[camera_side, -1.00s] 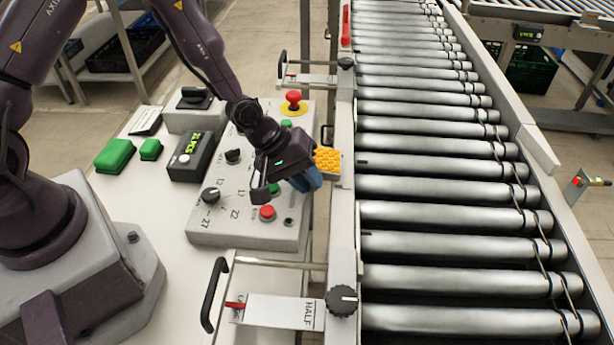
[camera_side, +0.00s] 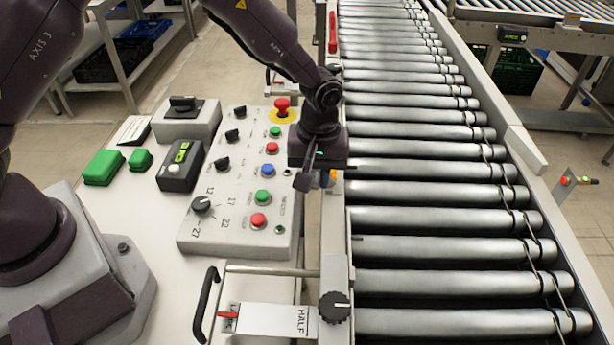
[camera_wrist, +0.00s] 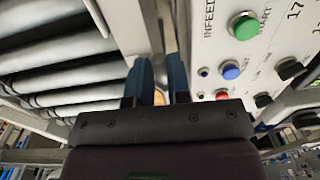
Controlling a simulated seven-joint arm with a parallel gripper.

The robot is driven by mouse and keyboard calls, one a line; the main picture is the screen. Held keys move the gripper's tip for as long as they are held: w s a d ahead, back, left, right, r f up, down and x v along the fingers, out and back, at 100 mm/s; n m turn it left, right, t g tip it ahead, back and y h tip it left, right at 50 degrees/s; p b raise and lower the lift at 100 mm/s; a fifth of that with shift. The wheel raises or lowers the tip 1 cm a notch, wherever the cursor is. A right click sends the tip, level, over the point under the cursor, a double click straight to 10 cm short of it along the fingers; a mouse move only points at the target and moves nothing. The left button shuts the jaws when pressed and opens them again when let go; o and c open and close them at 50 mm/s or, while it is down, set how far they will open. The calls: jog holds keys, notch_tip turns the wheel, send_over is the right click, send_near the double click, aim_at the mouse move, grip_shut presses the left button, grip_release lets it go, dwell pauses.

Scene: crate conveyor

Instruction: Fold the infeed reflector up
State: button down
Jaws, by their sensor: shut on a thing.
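The infeed reflector, an orange-yellow piece (camera_side: 333,174) at the conveyor's near side rail, is mostly hidden behind my gripper in the side view. My gripper (camera_side: 326,180) points down at the rail, right of the button panel. In the wrist view, the two blue fingers (camera_wrist: 161,68) stand a small gap apart, with a bit of the orange reflector (camera_wrist: 158,97) showing between them. They are shut on it. The reflector's exact tilt cannot be told.
The button panel (camera_side: 222,232), with knobs, coloured buttons and a red emergency stop (camera_side: 282,106), lies just left of my gripper. Conveyor rollers (camera_side: 425,222) run along its right. A stop slide with a black handle (camera_side: 207,304) and a knob (camera_side: 335,307) are nearer the camera.

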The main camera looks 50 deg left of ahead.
jog(key=w+d+g+y, duration=0.2)
jog(key=g+y, duration=0.1)
jog(key=shift+w+d+f+g+y, duration=0.1)
jog(key=shift+w+d+g+y, duration=0.25)
jog(key=shift+g+y, duration=0.3)
jog(key=shift+w+d+f+g+y, duration=0.1)
jog(key=shift+w+d+g+y, duration=0.2)
jog(key=shift+g+y, duration=0.35)
jog(key=shift+w+d+g+y, duration=0.15)
jog(key=shift+g+y, duration=0.25)
jog(key=c, duration=1.1)
grip_release()
jog(key=s+a+r, duration=0.1)
jog(key=s+r, duration=0.3)
jog(key=s+a+r, duration=0.2)
jog(key=s+r, duration=0.2)
jog(key=s, duration=0.1)
jog(key=s+a+r, duration=0.1)
jog(key=s+r, duration=0.3)
jog(key=r, duration=0.1)
jog(key=shift+s+a, duration=0.15)
jog(key=shift+a, duration=0.05)
